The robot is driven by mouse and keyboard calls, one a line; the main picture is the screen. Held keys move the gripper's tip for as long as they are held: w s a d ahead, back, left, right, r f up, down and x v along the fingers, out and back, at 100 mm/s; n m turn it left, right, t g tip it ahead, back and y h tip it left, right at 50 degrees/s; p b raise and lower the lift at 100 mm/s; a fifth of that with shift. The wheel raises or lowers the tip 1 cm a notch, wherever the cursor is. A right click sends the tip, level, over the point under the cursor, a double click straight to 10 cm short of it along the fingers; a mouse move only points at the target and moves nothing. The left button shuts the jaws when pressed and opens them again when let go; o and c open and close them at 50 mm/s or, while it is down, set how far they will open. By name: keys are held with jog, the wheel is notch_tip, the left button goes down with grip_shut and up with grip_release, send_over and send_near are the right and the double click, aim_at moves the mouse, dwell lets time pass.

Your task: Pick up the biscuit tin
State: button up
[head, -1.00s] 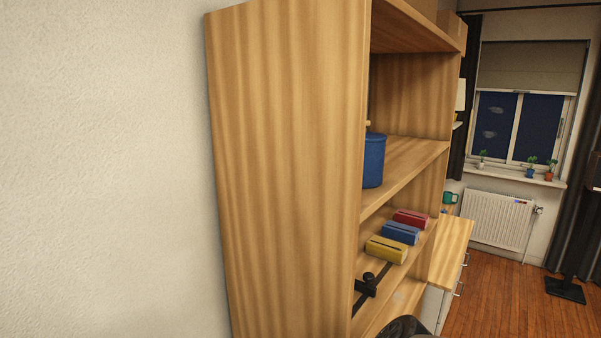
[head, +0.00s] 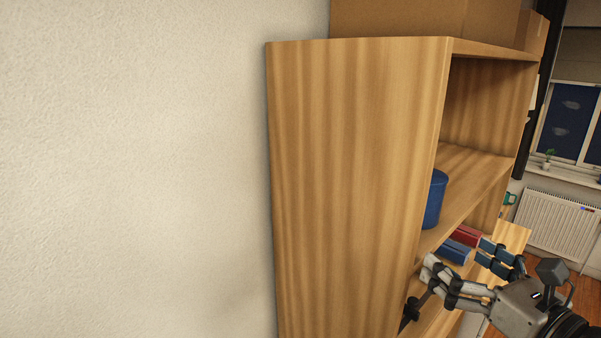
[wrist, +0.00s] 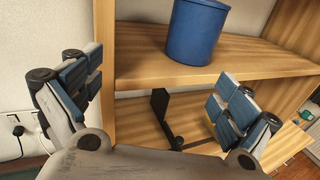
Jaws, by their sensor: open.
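The biscuit tin (head: 435,200) appears to be the blue cylinder on the middle shelf, partly hidden by the bookcase side panel in the head view. My gripper (head: 464,266) is at the bookcase's open front, below and in front of the tin. In the wrist view my gripper (wrist: 155,95) has its fingers spread wide, with nothing between them. It is apart from the tin.
The shelf board (wrist: 250,52) under the tin lies ahead of my fingers. On the shelf below are a red box (head: 466,234), a blue box (head: 452,252) and a black bracket-like object (wrist: 161,108). Cardboard boxes (head: 400,17) stand on top. The bookcase side panel (head: 350,180) is close.

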aim_at(431, 206)
jog(key=d+r+h+p, duration=0.1)
jog(key=d+r+h, duration=0.1)
jog(key=d+r, duration=0.15)
jog(key=shift+m+t, duration=0.3)
jog(key=shift+t, duration=0.1)
jog(key=w, duration=0.3)
jog(key=w+a+p, duration=0.1)
jog(key=w, duration=0.7)
jog(key=shift+w+a+f, duration=0.2)
jog(key=shift+a+f, duration=0.15)
jog(key=shift+f, duration=0.05)
jog(key=w, duration=0.2)
jog(key=w+p, duration=0.1)
jog(key=w, duration=0.3)
jog(key=shift+a+f+p, duration=0.15)
jog(key=shift+a+p, duration=0.1)
jog(key=shift+p, duration=0.1)
jog(key=shift+s, duration=0.2)
jog(key=shift+c, duration=0.3)
jog(key=c, duration=1.3)
